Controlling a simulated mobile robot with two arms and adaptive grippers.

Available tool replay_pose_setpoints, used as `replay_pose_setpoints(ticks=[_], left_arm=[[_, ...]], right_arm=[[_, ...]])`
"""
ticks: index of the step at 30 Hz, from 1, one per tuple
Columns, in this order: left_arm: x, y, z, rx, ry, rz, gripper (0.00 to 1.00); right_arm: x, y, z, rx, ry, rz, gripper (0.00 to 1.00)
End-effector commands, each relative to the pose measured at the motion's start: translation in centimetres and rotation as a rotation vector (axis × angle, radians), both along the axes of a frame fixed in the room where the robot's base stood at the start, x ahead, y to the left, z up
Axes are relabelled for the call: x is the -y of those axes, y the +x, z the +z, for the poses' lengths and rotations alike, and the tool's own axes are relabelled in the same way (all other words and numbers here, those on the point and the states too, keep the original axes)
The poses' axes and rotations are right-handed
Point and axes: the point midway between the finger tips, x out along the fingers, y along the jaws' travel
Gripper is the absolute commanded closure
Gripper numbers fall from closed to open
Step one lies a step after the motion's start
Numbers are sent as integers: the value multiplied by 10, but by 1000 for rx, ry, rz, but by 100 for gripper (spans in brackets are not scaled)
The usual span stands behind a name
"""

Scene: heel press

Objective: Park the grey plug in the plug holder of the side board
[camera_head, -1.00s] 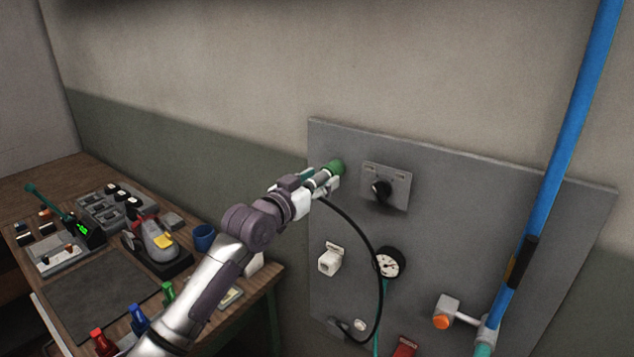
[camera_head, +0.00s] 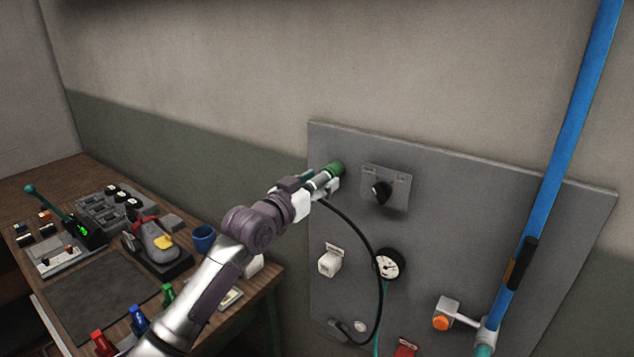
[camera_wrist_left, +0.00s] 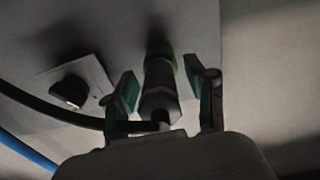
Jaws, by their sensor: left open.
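The grey plug (camera_head: 319,182) sits with its front end at the green round holder (camera_head: 337,167) at the upper left of the grey side board (camera_head: 450,215). A black cable (camera_head: 362,238) runs from its rear end. My left gripper (camera_head: 314,186) is open around the plug. In the left wrist view the plug (camera_wrist_left: 160,98) stands between the two green-padded fingers of my left gripper (camera_wrist_left: 164,88), with a gap on each side. The plug's front end is hidden in shadow at the board. My right gripper is not in view.
A black knob (camera_head: 381,190) on a plate is right of the plug. A blue pole (camera_head: 560,165) crosses the board's right side. A cluttered wooden bench (camera_head: 130,325) stands left.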

Motion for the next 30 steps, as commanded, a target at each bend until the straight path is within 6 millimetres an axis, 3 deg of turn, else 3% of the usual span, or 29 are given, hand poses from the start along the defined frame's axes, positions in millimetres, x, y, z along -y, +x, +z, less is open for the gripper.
replay_pose_setpoints(ticks=[2,12,30], left_arm=[[0,0,-1,-1,1,0,44],[0,0,-1,0,0,0,99],[-8,-10,0,0,0,1,100]], right_arm=[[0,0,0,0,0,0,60],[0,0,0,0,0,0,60],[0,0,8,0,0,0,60]])
